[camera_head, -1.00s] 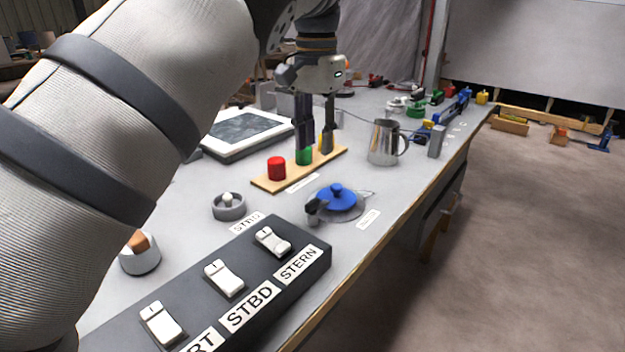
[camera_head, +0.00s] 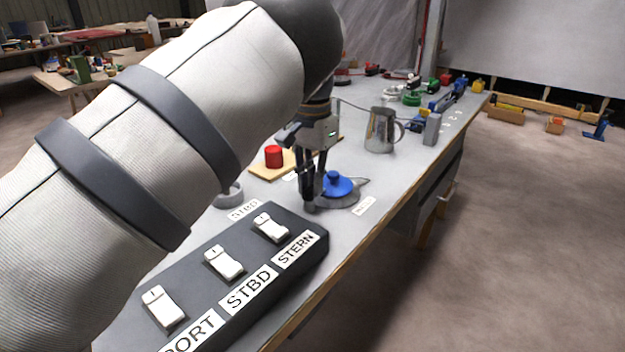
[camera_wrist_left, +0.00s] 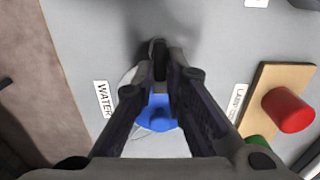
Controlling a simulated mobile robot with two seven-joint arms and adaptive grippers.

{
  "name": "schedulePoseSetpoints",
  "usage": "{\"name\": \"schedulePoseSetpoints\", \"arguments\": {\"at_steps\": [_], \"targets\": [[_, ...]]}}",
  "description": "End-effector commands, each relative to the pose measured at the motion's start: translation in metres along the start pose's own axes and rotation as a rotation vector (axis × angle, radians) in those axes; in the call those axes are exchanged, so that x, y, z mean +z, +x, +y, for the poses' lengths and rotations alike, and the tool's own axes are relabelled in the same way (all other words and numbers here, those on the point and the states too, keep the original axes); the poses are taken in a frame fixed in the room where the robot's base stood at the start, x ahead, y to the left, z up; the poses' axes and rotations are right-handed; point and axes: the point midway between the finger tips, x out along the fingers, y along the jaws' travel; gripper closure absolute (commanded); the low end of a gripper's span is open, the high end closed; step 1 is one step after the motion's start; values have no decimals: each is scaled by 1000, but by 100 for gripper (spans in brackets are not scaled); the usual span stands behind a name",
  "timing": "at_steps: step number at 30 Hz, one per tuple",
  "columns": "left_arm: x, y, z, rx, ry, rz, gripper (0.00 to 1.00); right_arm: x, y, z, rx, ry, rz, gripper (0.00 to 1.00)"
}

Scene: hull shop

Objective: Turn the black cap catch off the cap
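The blue cap (camera_head: 338,184) with its round knob sits on a grey round base on the bench, and shows between my fingers in the left wrist view (camera_wrist_left: 157,116). The black cap catch (camera_wrist_left: 158,60) is at the cap's edge, between my fingertips; in the head view my fingers mostly cover it. My left gripper (camera_head: 311,192) points down over the catch. Its fingertips (camera_wrist_left: 160,72) are close together, one on each side of the catch. I cannot tell whether they touch it. My right gripper is out of view.
A black switch box (camera_head: 315,241) with white rockers stands nearby at the front. A red cylinder (camera_head: 273,156) stands on a wooden board behind the gripper. A metal jug (camera_head: 380,131) stands further right. The bench edge and open floor lie to the right.

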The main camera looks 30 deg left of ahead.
Motion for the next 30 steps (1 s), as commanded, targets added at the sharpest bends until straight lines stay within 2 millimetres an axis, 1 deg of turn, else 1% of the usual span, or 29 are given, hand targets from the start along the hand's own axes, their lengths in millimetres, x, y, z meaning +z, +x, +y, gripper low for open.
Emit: {"name": "schedulePoseSetpoints", "arguments": {"at_steps": [8, 14, 20, 30], "targets": [[0, 0, 0, 0, -3, 0, 100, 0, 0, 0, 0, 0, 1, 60], [0, -2, 0, 1, -50, 1, 100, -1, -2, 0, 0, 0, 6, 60], [0, -3, -2, 2, -177, 4, 100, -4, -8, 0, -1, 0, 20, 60], [1, -2, -5, 1, -495, 1, 100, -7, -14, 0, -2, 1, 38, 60]]}}
